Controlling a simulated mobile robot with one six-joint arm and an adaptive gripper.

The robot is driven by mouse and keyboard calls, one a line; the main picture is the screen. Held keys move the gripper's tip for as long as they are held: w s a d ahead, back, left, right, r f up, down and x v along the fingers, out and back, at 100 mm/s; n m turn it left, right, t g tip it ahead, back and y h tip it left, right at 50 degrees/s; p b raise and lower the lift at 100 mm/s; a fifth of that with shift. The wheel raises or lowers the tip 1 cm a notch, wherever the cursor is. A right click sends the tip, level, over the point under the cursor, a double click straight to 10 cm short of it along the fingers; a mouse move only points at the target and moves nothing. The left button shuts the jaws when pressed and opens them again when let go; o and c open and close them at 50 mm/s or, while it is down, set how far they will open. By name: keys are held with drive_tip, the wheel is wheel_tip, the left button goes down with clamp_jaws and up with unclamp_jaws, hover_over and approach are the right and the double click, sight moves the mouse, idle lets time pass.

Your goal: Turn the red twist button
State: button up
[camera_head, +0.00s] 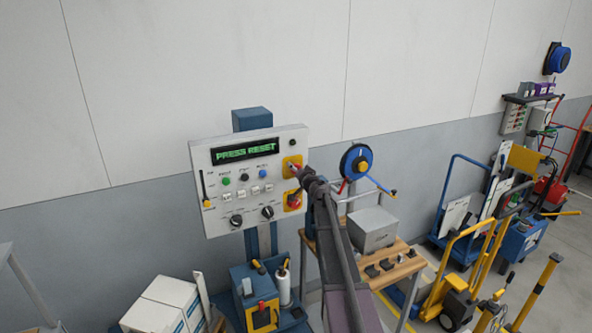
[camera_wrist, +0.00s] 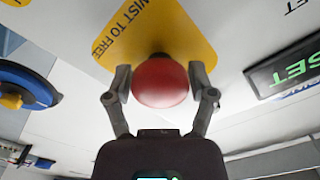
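The red twist button (camera_wrist: 160,82) is a round red knob on a yellow plate (camera_wrist: 150,30) marked "TWIST TO FREE". My gripper (camera_wrist: 160,82) has one finger on each side of the knob in the wrist view, and both pads appear to touch it. In the head view my gripper (camera_head: 297,171) reaches the upper yellow plate (camera_head: 289,161) at the right side of the white control panel (camera_head: 222,160) and mostly hides the knob.
A red handle on a second yellow plate (camera_head: 293,200) sits just below. The panel also carries a green button (camera_head: 226,181), a blue button (camera_head: 262,173), switches and two black dials (camera_head: 236,220). A blue hose reel (camera_head: 357,162) and a bench (camera_head: 405,268) stand to the right.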

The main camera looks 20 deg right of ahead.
drive_tip(key=shift+o, duration=0.8)
drive_tip(key=shift+s, duration=0.15)
drive_tip(key=s, duration=1.1)
drive_tip(key=shift+s+d, duration=0.2)
drive_tip(key=shift+s, duration=0.2)
